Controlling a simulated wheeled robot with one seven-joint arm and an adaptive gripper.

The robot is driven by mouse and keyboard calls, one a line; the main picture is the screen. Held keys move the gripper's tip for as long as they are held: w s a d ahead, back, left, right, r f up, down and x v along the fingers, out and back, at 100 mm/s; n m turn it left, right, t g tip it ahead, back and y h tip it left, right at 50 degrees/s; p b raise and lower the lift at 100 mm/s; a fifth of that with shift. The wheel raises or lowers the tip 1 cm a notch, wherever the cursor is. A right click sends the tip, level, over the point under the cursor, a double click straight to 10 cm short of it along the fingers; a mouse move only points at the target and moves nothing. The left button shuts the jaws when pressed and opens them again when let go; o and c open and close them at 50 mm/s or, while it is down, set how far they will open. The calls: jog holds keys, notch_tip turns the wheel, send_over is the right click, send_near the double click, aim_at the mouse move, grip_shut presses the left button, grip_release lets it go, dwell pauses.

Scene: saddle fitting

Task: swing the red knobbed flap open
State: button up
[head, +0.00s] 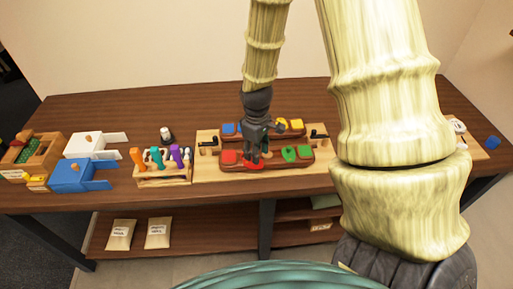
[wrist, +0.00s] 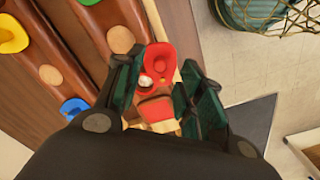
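The red flap (wrist: 161,62) shows in the wrist view between my fingers, with a small pale knob (wrist: 146,81) near the left finger. A second red patch (wrist: 155,108) lies just below it in that view. In the head view, red parts (head: 229,157) show at the left end of the front brown block. My gripper (head: 254,158) points down over them and hides part of the red. In the wrist view my gripper (wrist: 163,80) is open, a finger on either side of the red flap. I cannot tell whether a finger touches the knob.
The front block also carries a green flap (head: 290,154). The block behind has blue (head: 229,129) and yellow (head: 296,124) flaps. Left of the board (head: 204,172) stand a rack of coloured handles (head: 164,177) and a blue box (head: 72,176). Bare tabletop lies behind.

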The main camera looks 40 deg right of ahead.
notch_tip(320, 180, up, 8)
jog(key=shift+r, duration=0.25)
dwell(0.8)
